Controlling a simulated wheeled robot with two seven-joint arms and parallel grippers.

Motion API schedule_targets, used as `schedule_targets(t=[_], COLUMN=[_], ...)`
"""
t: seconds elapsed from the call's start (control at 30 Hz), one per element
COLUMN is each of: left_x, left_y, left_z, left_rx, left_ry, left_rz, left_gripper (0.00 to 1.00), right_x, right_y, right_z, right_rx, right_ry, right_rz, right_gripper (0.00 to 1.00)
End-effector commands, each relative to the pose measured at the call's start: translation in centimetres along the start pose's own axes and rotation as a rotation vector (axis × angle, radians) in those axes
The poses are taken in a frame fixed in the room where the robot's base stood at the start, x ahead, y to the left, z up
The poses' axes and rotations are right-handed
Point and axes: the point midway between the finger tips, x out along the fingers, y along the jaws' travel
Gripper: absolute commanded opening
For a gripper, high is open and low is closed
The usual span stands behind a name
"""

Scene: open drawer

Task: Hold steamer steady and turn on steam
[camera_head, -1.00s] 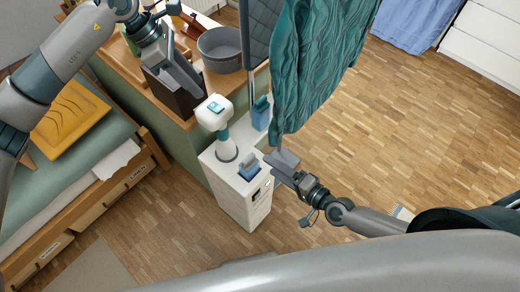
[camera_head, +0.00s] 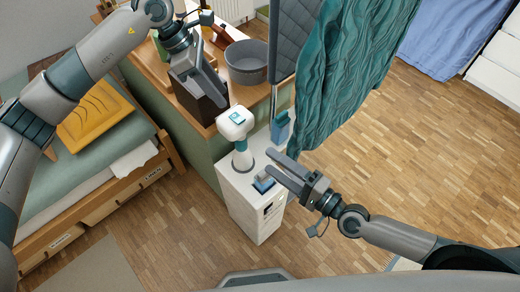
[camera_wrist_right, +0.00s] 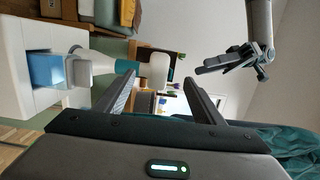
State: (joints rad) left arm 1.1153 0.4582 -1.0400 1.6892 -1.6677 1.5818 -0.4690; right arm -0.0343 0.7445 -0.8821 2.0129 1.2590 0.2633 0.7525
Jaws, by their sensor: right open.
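The garment steamer is a tall white unit (camera_head: 233,190) standing on the floor beside the wooden counter. A white handset with a teal button (camera_head: 236,122) stands upright on its top, and blue water tanks (camera_head: 281,127) sit at its top. The handset (camera_wrist_right: 158,70) and white body (camera_wrist_right: 15,75) also show in the right wrist view. My right gripper (camera_head: 271,161) is open and empty at the steamer's top right edge, fingers pointing toward the handset, apart from it. My left gripper (camera_head: 218,98) hangs above the counter, behind and left of the handset; its finger gap is unclear.
A teal garment (camera_head: 345,70) hangs right of the steamer, in front of a grey quilted board (camera_head: 293,40). A grey pot (camera_head: 246,62) and a dark box stand on the counter (camera_head: 160,75). A bed with a yellow cushion (camera_head: 95,115) is at left.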

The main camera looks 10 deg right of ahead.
Motion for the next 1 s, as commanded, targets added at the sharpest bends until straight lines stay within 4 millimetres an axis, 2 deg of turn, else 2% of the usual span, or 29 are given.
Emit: schedule_targets(t=[0.27,1.0], left_x=[0.0,0.0], left_y=[0.0,0.0], left_z=[0.0,0.0], left_rx=[0.000,0.000], left_ry=[0.000,0.000], left_rz=[0.000,0.000], left_gripper=[0.31,0.31], right_x=[2.1,11.1], right_y=[-0.1,-0.1], right_z=[0.0,0.0], right_rx=[0.001,0.002], right_ry=[0.001,0.002], right_rz=[-0.002,-0.003], right_gripper=[0.62,0.62])
